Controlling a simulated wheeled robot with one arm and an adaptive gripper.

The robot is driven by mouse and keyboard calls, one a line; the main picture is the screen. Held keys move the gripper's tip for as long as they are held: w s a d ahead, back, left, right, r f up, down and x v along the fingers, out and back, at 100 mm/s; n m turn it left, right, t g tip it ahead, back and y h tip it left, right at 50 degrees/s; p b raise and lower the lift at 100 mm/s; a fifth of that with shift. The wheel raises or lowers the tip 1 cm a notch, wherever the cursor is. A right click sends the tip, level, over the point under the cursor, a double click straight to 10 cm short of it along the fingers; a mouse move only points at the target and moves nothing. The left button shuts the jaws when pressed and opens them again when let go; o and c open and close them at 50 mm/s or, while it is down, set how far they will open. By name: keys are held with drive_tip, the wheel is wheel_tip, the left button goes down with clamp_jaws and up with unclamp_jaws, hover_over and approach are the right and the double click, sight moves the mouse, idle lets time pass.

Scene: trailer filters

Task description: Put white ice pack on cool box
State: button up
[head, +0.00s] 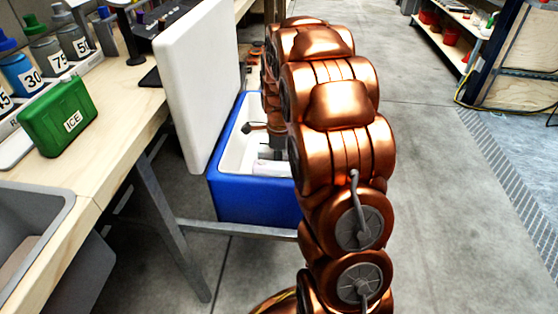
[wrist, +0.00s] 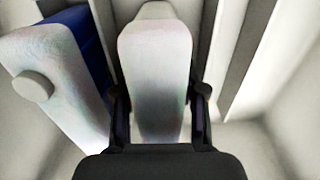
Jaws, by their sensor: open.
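In the wrist view my gripper (wrist: 160,105) is open, with one finger on each side of a pale white slab (wrist: 155,60), which looks like the white ice pack. I cannot tell whether the fingers touch it. A second pale item with a round cap (wrist: 50,85) leans at the left. A white item also shows in the box (head: 268,167) in the head view.
A green pack marked ICE (head: 60,115) stands on the wooden bench (head: 120,125). Several numbered bottles (head: 45,60) stand behind it. A grey bin (head: 30,220) is at the lower left. The box's pale inner walls (wrist: 293,110) surround my gripper. Floor to the right is clear.

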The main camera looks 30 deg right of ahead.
drive_tip(key=shift+r, duration=0.1)
wheel_tip(320, 180, up, 12)
drive_tip(key=p, duration=0.3)
drive_tip(key=shift+r+p, duration=0.1)
drive_tip(key=shift+p, duration=0.25)
idle(0.3)
drive_tip(key=s+a+r+n+p, duration=0.6)
drive_tip(key=s+r+n+p, duration=0.2)
drive_tip(key=s+r+p, duration=0.2)
drive_tip(key=s+a+r+n+g+p, duration=0.1)
drive_tip(key=s+a+r+n+p, duration=0.6)
drive_tip(key=s+r+n+p, duration=0.2)
drive_tip(key=s+a+r+n+p, duration=0.6)
drive_tip(key=s+r+n+p, duration=0.3)
drive_tip(key=s+r+p, duration=0.3)
wheel_tip(320, 180, up, 4)
drive_tip(key=shift+s+a+r+g+p, duration=0.25)
drive_tip(key=shift+a+g+p, duration=0.15)
drive_tip(key=shift+p, duration=0.8)
drive_tip(key=shift+a, duration=0.15)
